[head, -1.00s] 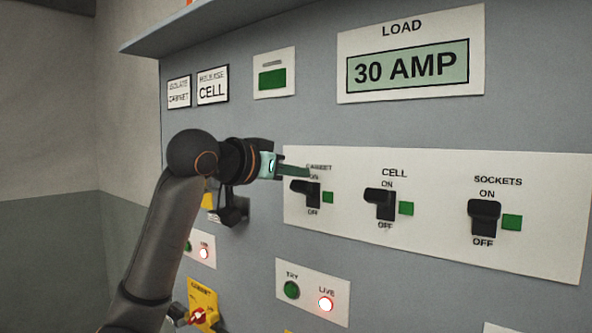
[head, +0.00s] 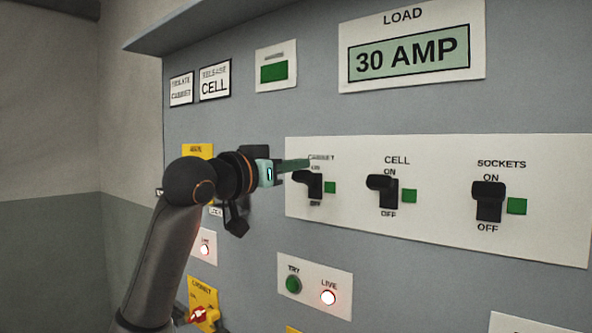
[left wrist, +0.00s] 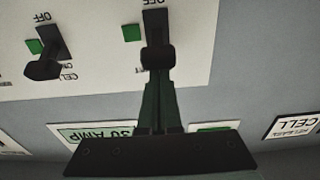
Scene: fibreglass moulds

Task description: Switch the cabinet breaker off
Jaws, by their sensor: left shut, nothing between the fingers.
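The cabinet breaker (head: 315,187) is a black lever switch at the left of the white breaker panel. Its handle is up near ON, partly hidden by my fingers, with a green indicator (head: 330,187) beside it. My left gripper (head: 305,164) is shut and empty, its fingertips just above the handle and over the CABINET label. In the left wrist view, which is upside down, the closed fingers (left wrist: 158,85) overlap the breaker handle (left wrist: 158,57); I cannot tell whether they touch. My right gripper is out of view.
The cell breaker (head: 385,190) and sockets breaker (head: 489,200) stand to the right, handles up, with green indicators. A load display (head: 410,58) reads 30 AMP. Below is a plate with a TRY button (head: 293,284) and lit LIVE lamp (head: 328,297). A ledge (head: 215,25) juts out above.

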